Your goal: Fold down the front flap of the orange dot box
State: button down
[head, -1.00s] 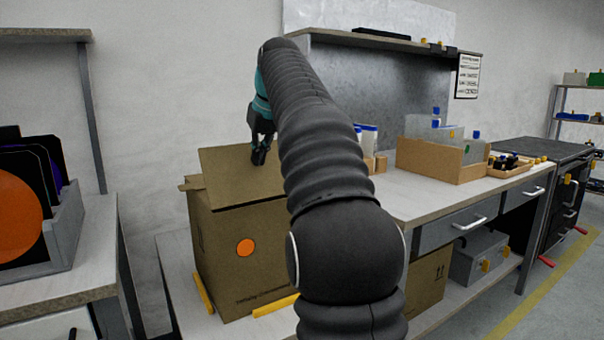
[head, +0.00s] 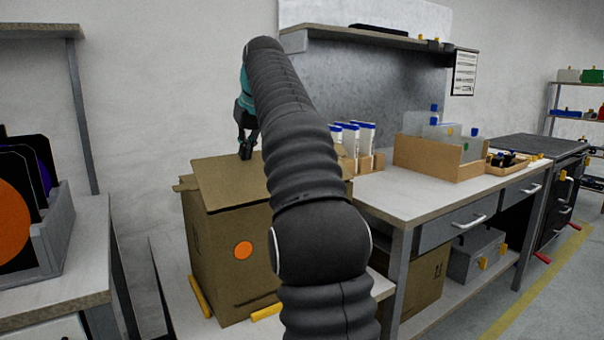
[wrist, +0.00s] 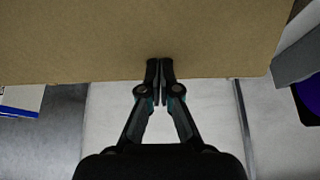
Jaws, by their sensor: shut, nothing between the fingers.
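The cardboard box (head: 225,262) with the orange dot (head: 243,250) on its front stands on the low shelf at left. Its front flap (head: 225,186) slopes up and back from the front top edge, and my arm covers its right part. A side flap (head: 186,184) sticks out at the left. My gripper (head: 246,156) is shut and empty, at the flap's far upper edge. In the wrist view the shut fingertips (wrist: 166,64) overlap the edge of a broad cardboard surface (wrist: 120,35). I cannot tell whether they touch it.
Yellow strips (head: 200,296) lie at the box's foot. A grey bin (head: 55,240) with discs is at left. The wall is close behind the box.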

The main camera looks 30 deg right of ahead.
aim_at(247, 164)
jog(key=shift+f, duration=0.1)
jog(key=shift+f+b, duration=2.75)
jog(key=shift+f, duration=0.6)
jog(key=shift+r, duration=0.15)
notch_tip(247, 164, up, 3)
jog(key=p, duration=0.4)
jog(key=shift+s, duration=0.1)
